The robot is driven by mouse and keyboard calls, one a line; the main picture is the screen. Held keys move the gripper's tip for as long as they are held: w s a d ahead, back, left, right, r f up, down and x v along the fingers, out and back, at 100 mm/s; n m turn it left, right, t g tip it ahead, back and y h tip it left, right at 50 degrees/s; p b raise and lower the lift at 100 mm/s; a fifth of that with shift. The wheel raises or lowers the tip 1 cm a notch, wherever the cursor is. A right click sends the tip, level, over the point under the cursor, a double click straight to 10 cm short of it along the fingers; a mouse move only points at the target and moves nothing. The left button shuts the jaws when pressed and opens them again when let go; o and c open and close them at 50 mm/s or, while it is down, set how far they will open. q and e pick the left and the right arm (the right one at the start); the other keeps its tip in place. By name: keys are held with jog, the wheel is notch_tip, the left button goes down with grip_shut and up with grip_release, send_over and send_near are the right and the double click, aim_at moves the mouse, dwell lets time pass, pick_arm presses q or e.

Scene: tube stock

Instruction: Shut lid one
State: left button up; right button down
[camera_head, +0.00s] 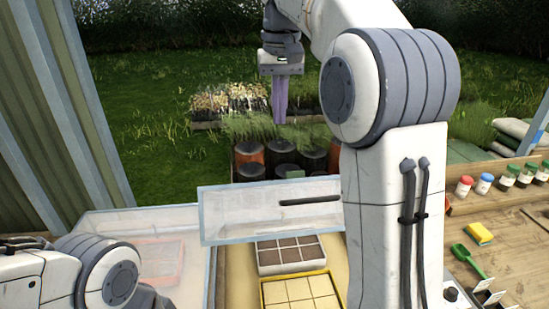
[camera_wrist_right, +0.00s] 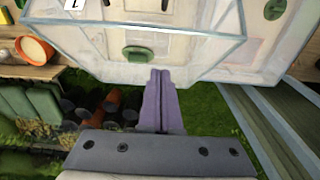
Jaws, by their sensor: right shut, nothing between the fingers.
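A translucent pale lid (camera_head: 262,217) with a light blue frame stands raised and tilted over a bed, with a dark bar on its face. A second translucent lid (camera_head: 110,228) lies low at the left, a reddish tray showing dimly beneath. In the right wrist view the fingertips (camera_wrist_right: 160,72) overlap a translucent panel (camera_wrist_right: 90,42); contact cannot be told. My left gripper is out of view.
A seed tray (camera_head: 292,268) and a yellow-rimmed tray (camera_head: 338,284) sit in the open bed. Dark and reddish pots (camera_head: 250,153) stand behind the lid. A wooden bench (camera_head: 520,240) at right holds bottles, a yellow sponge (camera_head: 479,234) and a green scoop (camera_head: 466,258).

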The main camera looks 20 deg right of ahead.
jog(key=f, duration=0.9)
jog(key=shift+w+f, duration=0.2)
jog(key=shift+w, duration=0.15)
jog(key=shift+s+a+f+p, duration=0.2)
jog(key=shift+s+f+p, duration=0.15)
jog(key=shift+s+f, duration=0.65)
jog(key=shift+s+a+f, duration=0.1)
jog(key=shift+s+f, duration=0.15)
jog(key=shift+f, duration=0.35)
jog(key=shift+f, duration=0.15)
